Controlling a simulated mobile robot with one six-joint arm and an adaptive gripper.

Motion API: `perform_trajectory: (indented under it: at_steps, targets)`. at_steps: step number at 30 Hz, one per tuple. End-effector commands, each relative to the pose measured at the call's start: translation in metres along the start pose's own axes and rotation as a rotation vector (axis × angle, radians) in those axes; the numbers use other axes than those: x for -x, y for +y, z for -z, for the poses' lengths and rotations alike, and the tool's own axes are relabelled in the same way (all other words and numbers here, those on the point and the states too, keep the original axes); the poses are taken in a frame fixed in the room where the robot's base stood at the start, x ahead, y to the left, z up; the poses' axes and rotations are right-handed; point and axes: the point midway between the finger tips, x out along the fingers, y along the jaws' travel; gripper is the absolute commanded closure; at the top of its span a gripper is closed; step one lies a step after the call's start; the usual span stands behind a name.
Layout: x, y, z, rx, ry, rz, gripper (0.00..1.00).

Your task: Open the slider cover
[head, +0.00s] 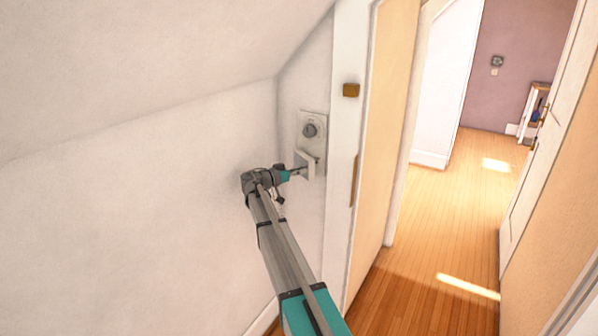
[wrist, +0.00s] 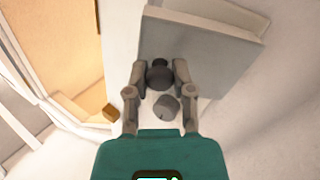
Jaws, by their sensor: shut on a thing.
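The slider cover is a pale flat panel (head: 304,165) that stands out from the narrow wall, low on a white wall plate (head: 316,118). In the wrist view the cover (wrist: 205,55) is a large grey slab, with a dark round knob (wrist: 160,74) at its lower left edge. My gripper (wrist: 160,70) has its two fingers on either side of this dark knob and is shut on it. In the head view my gripper (head: 296,171) reaches the cover from the left. The fingertip contact is too small to see there.
A round grey dial (head: 311,130) sits on the plate above the cover; it also shows in the wrist view (wrist: 167,106). The sloped ceiling (head: 150,65) and left wall (head: 130,210) hem in the arm. The hallway floor (head: 450,220) is clear.

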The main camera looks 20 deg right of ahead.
Motion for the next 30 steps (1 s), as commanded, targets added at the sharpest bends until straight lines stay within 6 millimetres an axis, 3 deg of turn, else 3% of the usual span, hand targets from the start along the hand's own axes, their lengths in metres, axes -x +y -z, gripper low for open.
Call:
perform_trajectory:
  at_steps: [11, 12, 18, 30]
  targets:
    - [-0.0072, 0.0006, 0.0004, 0.000, 0.000, -0.007, 1.00]
    - [-0.0076, 0.0006, 0.0004, 0.000, 0.000, -0.007, 0.67]
    - [-0.0082, 0.0013, 0.0002, 0.000, 0.000, -0.009, 0.33]
    - [-0.0077, 0.0023, -0.0002, 0.000, -0.001, -0.010, 0.33]
